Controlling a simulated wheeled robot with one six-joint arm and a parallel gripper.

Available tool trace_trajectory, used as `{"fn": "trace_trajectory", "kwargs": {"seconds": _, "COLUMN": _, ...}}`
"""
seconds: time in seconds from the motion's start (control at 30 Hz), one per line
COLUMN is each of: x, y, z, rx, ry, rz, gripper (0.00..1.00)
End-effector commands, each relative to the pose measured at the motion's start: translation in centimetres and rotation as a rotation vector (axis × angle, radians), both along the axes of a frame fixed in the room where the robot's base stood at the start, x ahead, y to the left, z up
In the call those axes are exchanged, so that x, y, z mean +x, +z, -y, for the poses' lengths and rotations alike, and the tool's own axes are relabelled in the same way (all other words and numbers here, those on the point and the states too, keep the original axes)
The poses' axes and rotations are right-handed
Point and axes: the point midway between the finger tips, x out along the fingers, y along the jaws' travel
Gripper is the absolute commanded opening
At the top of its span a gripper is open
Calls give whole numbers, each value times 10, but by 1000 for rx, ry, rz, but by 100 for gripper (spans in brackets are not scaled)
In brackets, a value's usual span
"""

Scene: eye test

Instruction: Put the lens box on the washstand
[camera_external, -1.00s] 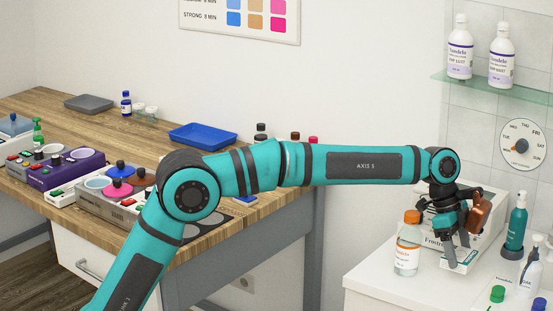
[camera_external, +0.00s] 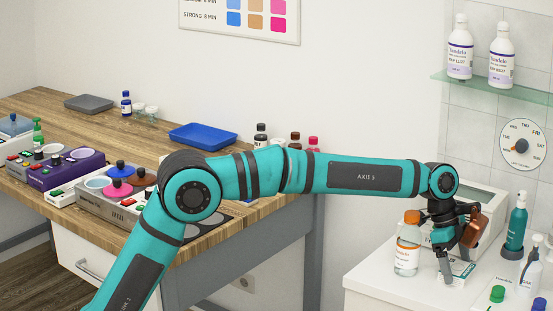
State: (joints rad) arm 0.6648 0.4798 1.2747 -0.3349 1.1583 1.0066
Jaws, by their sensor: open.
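The white washstand (camera_external: 385,281) fills the lower right. A small white box with teal print, which looks like the lens box (camera_external: 463,270), appears to lie on its top, partly hidden by the gripper. My gripper (camera_external: 451,266) points down over the washstand, its dark fingers open beside the box. One finger reaches down at the box's left side. Whether the fingers touch the box cannot be told.
An orange-capped bottle (camera_external: 406,249) stands close left of my gripper. A larger pale case (camera_external: 483,206) is behind it. A teal pump bottle (camera_external: 516,224) and a white bottle (camera_external: 530,270) stand to the right. A glass shelf (camera_external: 500,88) hangs above.

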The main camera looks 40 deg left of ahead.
Motion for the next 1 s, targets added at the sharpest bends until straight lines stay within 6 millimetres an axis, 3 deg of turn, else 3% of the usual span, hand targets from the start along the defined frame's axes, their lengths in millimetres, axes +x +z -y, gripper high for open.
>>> {"fn": "trace_trajectory", "kwargs": {"seconds": 0.27, "x": 0, "y": 13, "z": -4, "rx": -1, "ry": 0, "rz": 1, "gripper": 86}}
{"fn": "trace_trajectory", "kwargs": {"seconds": 0.7, "x": 0, "y": 87, "z": -35, "rx": -1, "ry": 1, "rz": 2, "gripper": 86}}
{"fn": "trace_trajectory", "kwargs": {"seconds": 1.0, "x": 0, "y": 112, "z": -46, "rx": 0, "ry": 0, "rz": 0, "gripper": 86}}
